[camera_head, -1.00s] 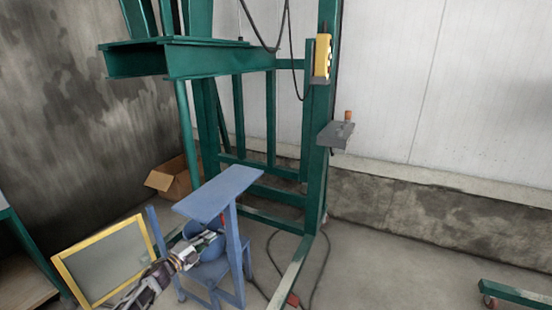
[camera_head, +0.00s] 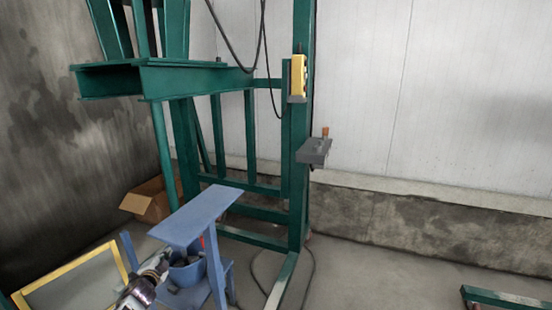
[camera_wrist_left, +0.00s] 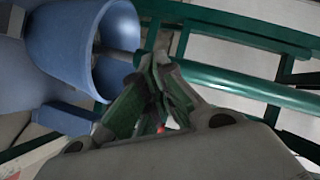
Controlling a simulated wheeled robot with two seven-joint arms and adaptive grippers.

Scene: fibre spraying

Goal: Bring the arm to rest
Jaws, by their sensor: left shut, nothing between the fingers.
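My left gripper (camera_head: 162,260) shows at the bottom left of the head view, its arm coming up from the lower edge. It is beside the left part of a blue stand (camera_head: 196,217), near a blue bucket (camera_head: 188,274) on the stand's lower shelf. In the left wrist view, the gripper's fingers (camera_wrist_left: 162,65) are together with nothing held between them. The blue bucket (camera_wrist_left: 112,48) lies close to the left of the fingers there; I cannot tell whether they touch. My right gripper is in neither view.
A green steel frame (camera_head: 296,130) stands behind, carrying a yellow control box (camera_head: 298,77) and a small grey shelf (camera_head: 314,151). A yellow-framed panel (camera_head: 75,285) leans at lower left. A cardboard box (camera_head: 150,201) sits behind. Floor at right is mostly clear.

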